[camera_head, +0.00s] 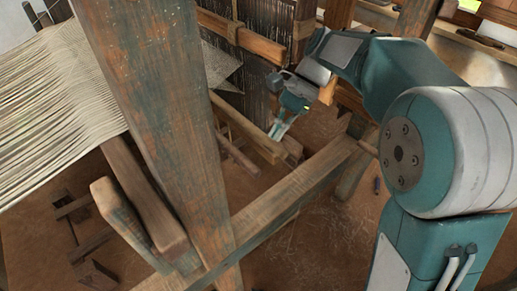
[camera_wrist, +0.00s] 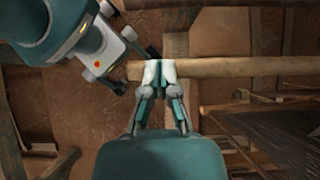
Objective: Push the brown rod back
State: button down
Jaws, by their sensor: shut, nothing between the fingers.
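A brown wooden rod (camera_wrist: 245,67) runs level across the wrist view, with its left end near the fingertips. In the head view what looks like the same rod (camera_head: 238,118) slopes down to the right between the loom's posts. My gripper (camera_head: 279,131) points down at the rod's near end in the head view. In the wrist view my gripper (camera_wrist: 160,70) is shut, with its pale fingertips overlapping the rod close to its left end. Nothing is held. I cannot tell whether the fingertips touch the rod or sit just beside it.
A thick upright post (camera_head: 155,110) and a long diagonal beam (camera_head: 290,195) stand in front of the gripper in the head view. Pale warp threads (camera_head: 50,105) stretch at the left. Dark hanging threads (camera_head: 262,80) are behind the gripper. Brown floor shows below.

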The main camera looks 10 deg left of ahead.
aim_at(245, 162)
jog(key=s+a+f, duration=0.2)
jog(key=s+a, duration=0.1)
jog(key=s, duration=0.1)
jog(key=shift+a+f, duration=0.3)
jog(key=shift+a, duration=0.1)
jog(key=shift+s, duration=0.15)
jog(key=shift+s+a, duration=1)
jog(key=shift+s, duration=0.1)
